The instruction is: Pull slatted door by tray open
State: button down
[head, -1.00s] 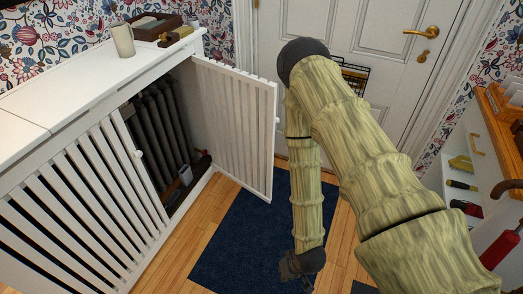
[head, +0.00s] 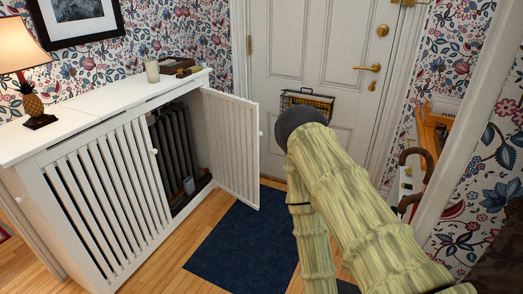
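The slatted door (head: 233,148) of the white radiator cabinet (head: 97,186) stands swung wide open on the cabinet's right side, with a small round knob near its free edge. The dark radiator (head: 175,146) shows inside the opening, with small items low beside it. The tray (head: 178,68), dark brown, sits on the cabinet top above the door. My arm is right of the door, apart from it. My gripper is not in view; it lies below the picture or behind my arm.
A cream mug (head: 152,70) stands next to the tray, and a pineapple lamp (head: 33,85) stands at the left. A dark blue mat (head: 235,248) covers the floor before the open door. A white panelled door (head: 318,63) with a wire basket (head: 307,101) is behind.

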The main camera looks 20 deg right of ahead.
aim_at(228, 122)
jog(key=k, duration=0.25)
jog(key=u, duration=1.15)
jog(key=i, duration=2.15)
jog(key=z, duration=1.55)
jog(key=i, duration=0.5)
jog(key=u, duration=0.05)
